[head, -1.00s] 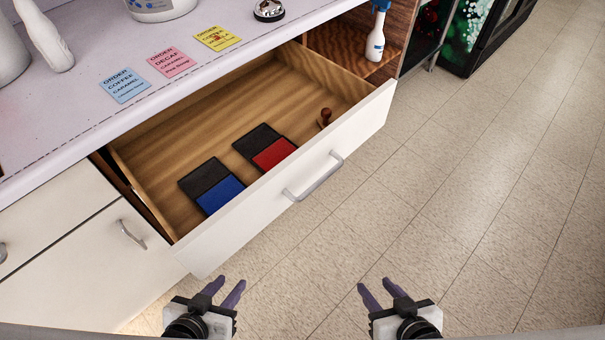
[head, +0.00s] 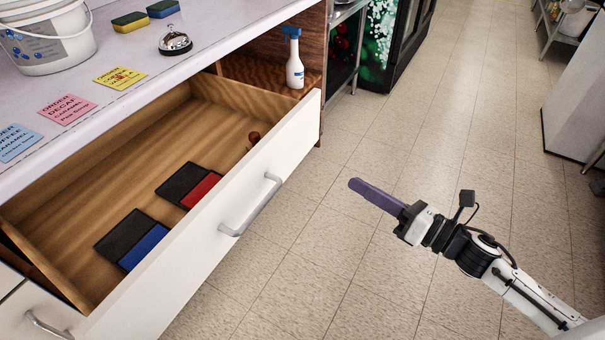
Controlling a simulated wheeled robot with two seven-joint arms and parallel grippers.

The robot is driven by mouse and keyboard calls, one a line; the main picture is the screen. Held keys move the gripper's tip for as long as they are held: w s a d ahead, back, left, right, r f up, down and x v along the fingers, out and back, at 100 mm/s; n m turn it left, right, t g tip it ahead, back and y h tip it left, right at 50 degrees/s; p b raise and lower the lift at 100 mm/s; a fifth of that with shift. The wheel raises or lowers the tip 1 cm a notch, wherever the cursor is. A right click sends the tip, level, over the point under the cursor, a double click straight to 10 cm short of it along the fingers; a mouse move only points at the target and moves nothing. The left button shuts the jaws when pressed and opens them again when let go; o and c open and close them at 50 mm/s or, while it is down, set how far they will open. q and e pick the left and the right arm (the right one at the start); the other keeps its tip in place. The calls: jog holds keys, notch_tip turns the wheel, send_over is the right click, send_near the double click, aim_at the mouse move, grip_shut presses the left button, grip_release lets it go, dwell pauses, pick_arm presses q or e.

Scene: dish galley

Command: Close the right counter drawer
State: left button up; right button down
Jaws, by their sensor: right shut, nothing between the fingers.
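The counter drawer (head: 205,225) is pulled far out, with a white front and a silver bar handle (head: 251,205). Inside its wooden tray lie a black-and-blue pad (head: 132,239), a black-and-red pad (head: 188,186) and a small brown wooden-handled item (head: 254,138). My right gripper (head: 352,184) is shut and empty. It appears over the floor, to the right of the handle and apart from the drawer front, with its fingers pointing left toward it. My left gripper is out of view.
On the white counter are a bucket (head: 50,40), a bell (head: 174,42), sponges (head: 130,22) and order cards (head: 120,78). A spray bottle (head: 294,65) stands in an open cubby beyond the drawer. Another drawer handle (head: 48,326) is at lower left. The tiled floor (head: 420,130) is clear.

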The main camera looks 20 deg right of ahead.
jog(key=r+n+g+y+b, duration=0.1)
jog(key=n+g+y, duration=0.1)
jog(key=n, duration=0.5)
jog(key=n+p, duration=0.1)
jog(key=n, duration=0.1)
send_near(289, 154)
jog(key=shift+y, duration=0.4)
jog(key=x, duration=0.6)
jog(key=shift+w+f, duration=0.2)
jog(key=shift+w, duration=0.2)
